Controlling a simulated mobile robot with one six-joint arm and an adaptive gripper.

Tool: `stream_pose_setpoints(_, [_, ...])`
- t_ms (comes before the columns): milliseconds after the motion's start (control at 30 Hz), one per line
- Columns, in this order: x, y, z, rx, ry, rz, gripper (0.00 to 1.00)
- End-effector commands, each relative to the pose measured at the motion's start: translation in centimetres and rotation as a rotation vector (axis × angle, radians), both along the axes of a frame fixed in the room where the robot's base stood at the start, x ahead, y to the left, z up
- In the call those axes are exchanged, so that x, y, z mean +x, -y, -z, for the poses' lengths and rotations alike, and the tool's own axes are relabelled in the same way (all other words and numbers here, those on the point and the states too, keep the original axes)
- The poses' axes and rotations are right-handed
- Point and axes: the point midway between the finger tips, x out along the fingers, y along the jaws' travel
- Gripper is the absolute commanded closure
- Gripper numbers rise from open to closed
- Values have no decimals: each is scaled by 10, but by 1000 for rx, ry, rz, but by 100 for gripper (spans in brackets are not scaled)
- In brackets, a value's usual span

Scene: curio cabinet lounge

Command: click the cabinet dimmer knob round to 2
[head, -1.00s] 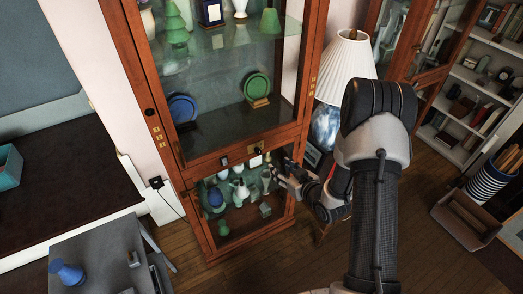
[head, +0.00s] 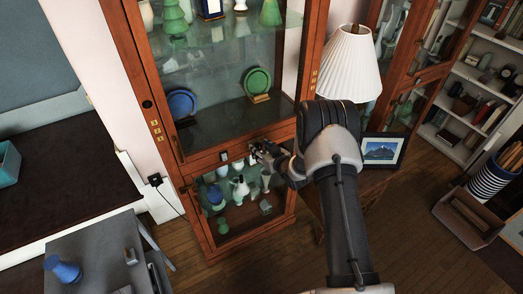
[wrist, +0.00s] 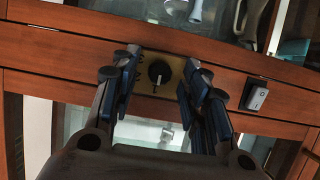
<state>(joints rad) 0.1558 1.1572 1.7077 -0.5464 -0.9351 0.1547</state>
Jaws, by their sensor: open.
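The dimmer knob (wrist: 159,73) is a small round dark knob with a pale pointer line, on a brass plate (wrist: 152,88) set in the cabinet's (head: 207,160) wooden rail. Small marks show on the plate left of the knob in the wrist view, too small to read. My gripper (wrist: 160,75) is open, with one finger on each side of the knob; I cannot tell whether they touch it. In the head view my gripper (head: 258,150) is at the rail between the upper and lower glass compartments and hides the knob.
A rocker switch (wrist: 257,96) sits on the same rail beside the plate; it also shows in the head view (head: 224,157). A white-shaded lamp (head: 349,65) and a framed picture (head: 382,151) stand right of the cabinet, near my arm.

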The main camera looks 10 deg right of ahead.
Motion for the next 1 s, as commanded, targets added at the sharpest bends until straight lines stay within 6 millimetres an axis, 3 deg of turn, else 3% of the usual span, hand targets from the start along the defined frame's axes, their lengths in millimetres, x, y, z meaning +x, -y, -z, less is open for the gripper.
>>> stream_pose_setpoints(200, [0,0,0,0,0,0,58])
stream_pose_setpoints(800, [0,0,-1,-1,1,0,98])
stream_pose_setpoints(1000, [0,0,-1,5,0,0,100])
